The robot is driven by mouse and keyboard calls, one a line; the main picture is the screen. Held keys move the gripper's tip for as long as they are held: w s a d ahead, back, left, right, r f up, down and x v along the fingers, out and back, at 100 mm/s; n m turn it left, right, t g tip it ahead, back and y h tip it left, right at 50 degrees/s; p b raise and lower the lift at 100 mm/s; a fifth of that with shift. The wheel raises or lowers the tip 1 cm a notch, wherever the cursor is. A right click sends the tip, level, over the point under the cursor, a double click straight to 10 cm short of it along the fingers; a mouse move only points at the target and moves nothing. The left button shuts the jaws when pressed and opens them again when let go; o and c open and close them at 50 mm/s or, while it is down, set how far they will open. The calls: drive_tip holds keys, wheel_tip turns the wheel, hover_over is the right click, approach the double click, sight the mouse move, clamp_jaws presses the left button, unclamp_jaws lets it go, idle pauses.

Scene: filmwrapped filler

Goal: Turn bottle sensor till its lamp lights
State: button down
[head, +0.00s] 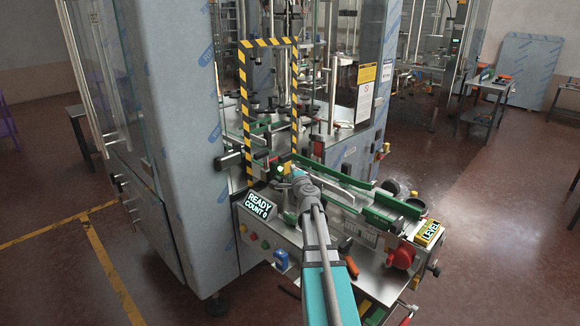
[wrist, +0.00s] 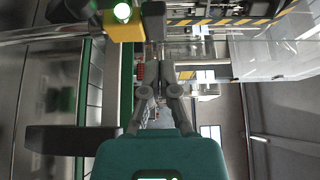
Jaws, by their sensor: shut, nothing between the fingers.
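The bottle sensor appears to be the yellow block (wrist: 124,30) at the top of the wrist view, with a round lamp (wrist: 122,11) on it that looks bright, white-green. In the head view a small yellow part (head: 286,168), likely the same sensor, shows just beyond my gripper (head: 297,180), beside the conveyor. In the wrist view my gripper (wrist: 155,50) is shut and empty. Its fingers point just right of the yellow block in the picture; whether they touch it I cannot tell. The arm and gripper hide part of the area around the sensor in the head view.
The conveyor (head: 345,180) with green guides runs beside my gripper. A striped yellow-black frame (head: 246,120) stands close behind. Open floor lies right.

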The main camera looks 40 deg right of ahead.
drive_tip(key=a+v, duration=0.1)
drive_tip(key=v, duration=0.5)
drive_tip(key=shift+a, duration=0.3)
drive_tip(key=a+f+n+g+y, duration=0.25)
drive_tip(key=a+n+y, duration=0.2)
drive_tip(key=a, duration=0.45)
drive_tip(key=a+f+n+g+y, duration=0.2)
drive_tip(key=a+f+n+y, duration=0.15)
drive_tip(key=a+n, duration=0.45)
drive_tip(key=a+f+n+g+y, duration=0.2)
drive_tip(key=a+f+n+y, duration=0.1)
drive_tip(key=a, duration=0.8)
drive_tip(key=s+a+f+n+g+h, duration=0.2)
drive_tip(key=s+a+f+n+g, duration=0.1)
drive_tip(key=s, duration=0.5)
drive_tip(key=s+a+f+n+g+h, duration=0.2)
drive_tip(key=s+a+f+n+g, duration=0.1)
drive_tip(key=s+a+f+g, duration=0.2)
drive_tip(key=s+f+g, duration=0.1)
drive_tip(key=s+g, duration=0.1)
drive_tip(key=s, duration=0.1)
drive_tip(key=shift+s+a+f+n+h, duration=0.2)
drive_tip(key=shift+a+f+n+h, duration=0.05)
drive_tip(key=shift+n+h, duration=0.1)
